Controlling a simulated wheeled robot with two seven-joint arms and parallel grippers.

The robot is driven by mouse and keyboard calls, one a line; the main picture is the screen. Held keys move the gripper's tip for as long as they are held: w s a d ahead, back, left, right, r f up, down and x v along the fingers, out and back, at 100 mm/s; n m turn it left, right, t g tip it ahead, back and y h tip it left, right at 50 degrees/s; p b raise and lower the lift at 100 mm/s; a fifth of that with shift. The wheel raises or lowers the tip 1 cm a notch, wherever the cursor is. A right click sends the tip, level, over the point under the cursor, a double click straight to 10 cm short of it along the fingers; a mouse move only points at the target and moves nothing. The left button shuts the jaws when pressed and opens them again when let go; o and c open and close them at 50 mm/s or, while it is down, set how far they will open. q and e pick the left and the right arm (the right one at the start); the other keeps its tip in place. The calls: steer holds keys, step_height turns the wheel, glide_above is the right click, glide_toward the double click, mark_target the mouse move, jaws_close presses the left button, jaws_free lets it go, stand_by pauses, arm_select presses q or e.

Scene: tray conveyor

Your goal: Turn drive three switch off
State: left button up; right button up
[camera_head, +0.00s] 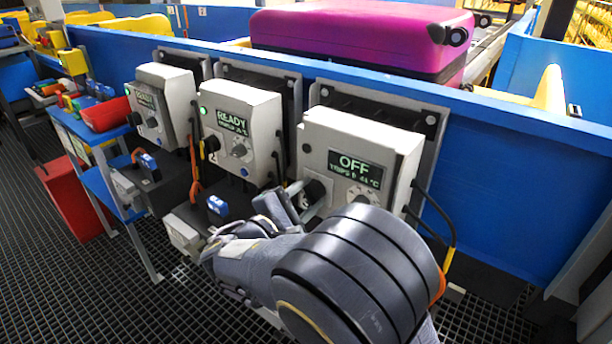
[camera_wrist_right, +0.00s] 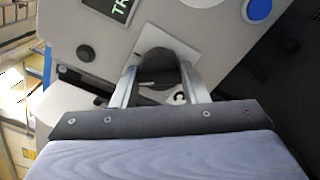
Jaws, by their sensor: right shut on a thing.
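The drive three box (camera_head: 407,158), a light grey unit, is the nearest and rightmost of three on the blue conveyor side. Its display (camera_head: 355,172) reads OFF in green, with a smaller line below. My right gripper (camera_head: 307,197) is at the lower left of its front face. In the right wrist view the two fingers of my right gripper (camera_wrist_right: 160,80) are closed around a dark rotary switch knob (camera_wrist_right: 158,67). The knob's lower part is partly hidden between the fingers. My left gripper is not in view.
Drive two (camera_head: 262,112) reads READY; a third box (camera_head: 178,90) stands farther left. A magenta case (camera_head: 350,38) lies on the conveyor above. A red bin (camera_head: 106,114) sits on the blue stand at left. Cables hang beside the boxes.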

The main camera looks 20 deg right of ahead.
steer(key=n+p, duration=0.9)
steer(key=p, duration=0.3)
steer(key=shift+r+p, duration=0.2)
steer(key=shift+p, duration=0.1)
steer(key=shift+f+n+p, duration=0.25)
steer(key=shift+n+p, duration=0.85)
steer(key=shift+p, duration=0.15)
steer(key=o, duration=1)
steer(key=shift+v, duration=4)
